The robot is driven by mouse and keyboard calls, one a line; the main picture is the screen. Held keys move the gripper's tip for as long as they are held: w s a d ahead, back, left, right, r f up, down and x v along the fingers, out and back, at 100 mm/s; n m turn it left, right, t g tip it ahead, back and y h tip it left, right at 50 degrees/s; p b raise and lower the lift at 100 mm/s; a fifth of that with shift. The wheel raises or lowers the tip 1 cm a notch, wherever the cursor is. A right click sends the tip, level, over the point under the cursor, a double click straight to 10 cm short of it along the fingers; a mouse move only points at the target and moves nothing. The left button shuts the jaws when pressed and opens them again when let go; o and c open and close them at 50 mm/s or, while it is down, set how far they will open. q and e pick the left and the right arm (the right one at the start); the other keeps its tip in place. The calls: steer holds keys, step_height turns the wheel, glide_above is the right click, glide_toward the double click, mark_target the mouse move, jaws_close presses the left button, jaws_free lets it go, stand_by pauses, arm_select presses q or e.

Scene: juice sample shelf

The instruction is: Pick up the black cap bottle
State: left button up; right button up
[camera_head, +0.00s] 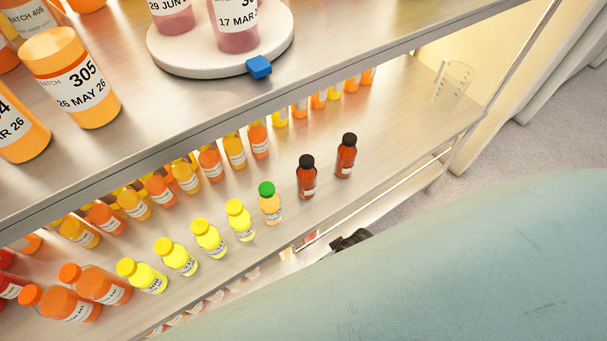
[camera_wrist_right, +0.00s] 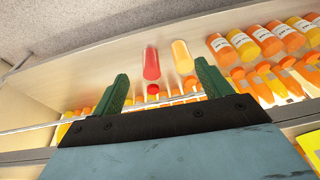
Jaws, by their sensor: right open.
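Two dark red-brown bottles with black caps stand upright on the middle shelf in the head view, one nearer (camera_head: 307,180) and one farther right (camera_head: 346,158). Both have pale labels. A green-capped bottle (camera_head: 270,206) stands to the left of them in the same row. My right gripper (camera_wrist_right: 160,84) shows in the right wrist view with its green fingers apart and nothing between them. Beyond its fingers are a red bottle (camera_wrist_right: 151,64) and an orange bottle (camera_wrist_right: 182,57). No black cap is clear in that view. My left gripper is not in view.
Several yellow bottles (camera_head: 208,238) and orange bottles (camera_head: 104,285) continue the row to the left. A clear beaker (camera_head: 453,82) stands at the shelf's right end. The upper shelf (camera_head: 330,62) overhangs, with a white round stand (camera_head: 180,62) and blue block (camera_head: 259,67).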

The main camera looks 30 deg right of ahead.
steer(key=w+a+r+y, duration=0.1)
steer(key=w+a+r, duration=0.1)
steer(key=w+r, duration=0.35)
steer(key=w+a+r+p, duration=0.1)
steer(key=w+a+r, duration=0.2)
steer(key=r, duration=0.6)
steer(key=w+a+r+y, duration=0.15)
steer(key=w+r, duration=0.25)
steer(key=r, duration=0.4)
steer(key=m+g+h, duration=0.1)
steer(key=m+h, duration=0.1)
steer(key=h, duration=0.1)
glide_toward(308, 160)
steer(key=shift+w+a+f, duration=0.2)
steer(key=shift+a+f, duration=0.05)
steer(key=shift+a, duration=0.05)
steer(key=shift+d+f, duration=0.2)
steer(key=f, duration=0.2)
steer(key=f+b, duration=0.1)
steer(key=f, duration=0.2)
steer(key=w+f, duration=0.1)
steer(key=f, duration=0.1)
steer(key=shift+f, duration=0.2)
steer(key=shift+w+a+f+b, duration=0.1)
steer(key=shift+f+b, duration=0.3)
steer(key=shift+f, duration=0.95)
steer(key=shift+a+f+b, duration=0.15)
steer(key=shift+f+b, duration=0.25)
steer(key=shift+f, duration=0.95)
steer(key=shift+c, duration=0.5)
